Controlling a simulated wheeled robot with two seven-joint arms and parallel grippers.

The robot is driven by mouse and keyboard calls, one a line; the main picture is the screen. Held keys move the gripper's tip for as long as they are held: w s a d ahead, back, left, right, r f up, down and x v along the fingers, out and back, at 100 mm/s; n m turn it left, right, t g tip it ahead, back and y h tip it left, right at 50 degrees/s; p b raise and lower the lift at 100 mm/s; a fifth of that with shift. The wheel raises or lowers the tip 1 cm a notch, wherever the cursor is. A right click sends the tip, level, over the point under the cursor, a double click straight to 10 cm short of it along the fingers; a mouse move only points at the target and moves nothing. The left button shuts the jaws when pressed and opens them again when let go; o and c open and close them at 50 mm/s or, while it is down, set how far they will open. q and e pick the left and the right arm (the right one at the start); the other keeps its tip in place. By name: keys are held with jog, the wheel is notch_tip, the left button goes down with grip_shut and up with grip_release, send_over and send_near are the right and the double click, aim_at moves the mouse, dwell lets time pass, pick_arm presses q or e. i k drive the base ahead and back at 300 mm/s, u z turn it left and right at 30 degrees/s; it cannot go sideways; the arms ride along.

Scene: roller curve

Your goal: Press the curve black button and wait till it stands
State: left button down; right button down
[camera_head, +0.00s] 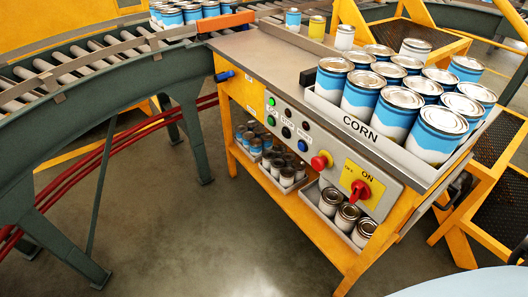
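The control panel (335,178) is on the front of the yellow workstation. At its left end is a small cluster of round buttons. A lit green one (271,101) is at the upper left, with another green one (270,120) below it. A black button (288,112) is to their right, and more dark or blue ones (302,145) are around it. The small labels are too blurred to read, so I cannot tell which is the curve button. Neither of my grippers is in view, and nothing covers the buttons.
A red mushroom knob (321,162) and a red rotary switch (360,191) marked ON are right of the buttons. A tray (360,127) marked CORN holds several cans above. Shelves of cans are below. The roller curve (90,58) is at left. Floor in front (200,225) is clear.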

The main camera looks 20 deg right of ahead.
aim_at(285, 133)
jog(key=u, duration=0.35)
jog(key=k, duration=0.8)
jog(key=u, duration=0.7)
jog(key=i, duration=1.1)
jog(key=z, duration=0.6)
jog(key=i, duration=1)
jog(key=z, duration=1.2)
jog(key=i, duration=0.2)
jog(key=z, duration=0.25)
